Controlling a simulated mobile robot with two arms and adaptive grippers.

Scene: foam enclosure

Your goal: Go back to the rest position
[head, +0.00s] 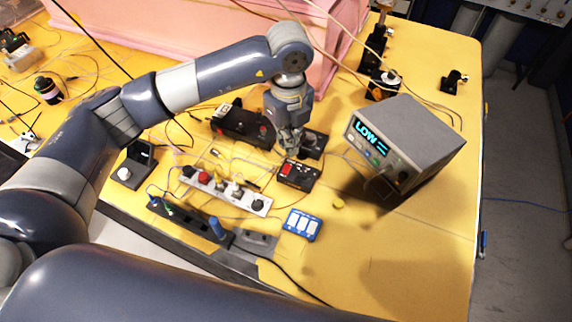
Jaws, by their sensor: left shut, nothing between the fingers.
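My left arm comes in from the left and bends down at the wrist over the middle of the yellow table. Its gripper (290,146) points downward, shut and empty, just above a small black box with a red button (297,174). I cannot tell whether the fingertips touch the box. A large grey-blue link of mine crosses the bottom of the view. My right gripper is not in view.
A grey instrument with a lit display (405,148) stands right of the gripper. A white strip with several knobs (228,191), a blue-and-white block (301,225) and cables lie in front. A pink foam enclosure (200,38) stands behind. The table's front right is mostly clear.

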